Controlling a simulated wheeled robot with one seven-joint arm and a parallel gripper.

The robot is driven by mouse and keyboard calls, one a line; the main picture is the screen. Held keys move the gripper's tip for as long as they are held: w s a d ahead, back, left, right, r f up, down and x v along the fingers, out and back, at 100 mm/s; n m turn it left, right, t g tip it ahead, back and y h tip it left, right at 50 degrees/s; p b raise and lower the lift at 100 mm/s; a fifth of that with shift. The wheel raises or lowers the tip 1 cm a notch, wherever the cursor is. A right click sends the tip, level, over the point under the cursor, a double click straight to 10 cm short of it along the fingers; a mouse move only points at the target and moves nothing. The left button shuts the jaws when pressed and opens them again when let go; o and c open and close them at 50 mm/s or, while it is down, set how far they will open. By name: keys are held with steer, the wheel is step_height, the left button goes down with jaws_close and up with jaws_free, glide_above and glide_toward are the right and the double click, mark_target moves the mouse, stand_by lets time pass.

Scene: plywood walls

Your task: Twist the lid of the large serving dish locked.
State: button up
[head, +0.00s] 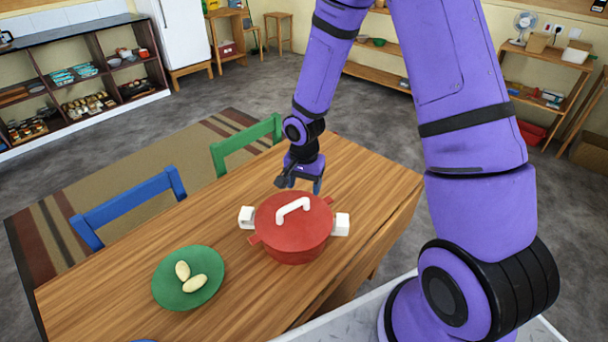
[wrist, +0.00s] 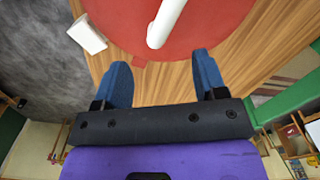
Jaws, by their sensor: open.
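The large serving dish is a red pot (head: 290,247) on the wooden table, with a red lid (head: 300,222) on top. A white bar handle (head: 293,207) stands on the lid, and white grips (head: 246,217) sit at the pot's left and right sides. My gripper (head: 301,186) is just behind the pot, pointing down. In the wrist view my gripper (wrist: 162,72) is open, with blue fingers apart and nothing between them. The lid (wrist: 210,20) and its white handle (wrist: 165,22) lie ahead of the fingertips, apart from them. A white grip (wrist: 87,34) is at upper left.
A green plate (head: 170,292) with pale oval items (head: 195,284) is on the table (head: 130,290) left of the pot. A green chair (head: 247,143) and a blue chair (head: 130,205) stand at the far edge. The table right of the pot is clear.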

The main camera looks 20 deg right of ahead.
mark_target(311, 212)
steer(key=shift+f, duration=3.6)
steer(key=shift+c, duration=0.4)
jaws_close()
steer(key=shift+s+d+m, duration=0.2)
steer(key=shift+s+m, duration=0.05)
steer(key=shift+m, duration=0.45)
steer(key=shift+s+d+m, duration=0.15)
steer(key=shift+s+m, duration=0.1)
steer(key=shift+m, duration=0.45)
steer(key=shift+s+d+m, duration=0.1)
steer(key=shift+s+m, duration=0.2)
steer(key=shift+m, duration=0.4)
steer(key=shift+s+d+m, duration=0.1)
steer(key=shift+s+m, duration=0.15)
steer(key=shift+m, duration=0.45)
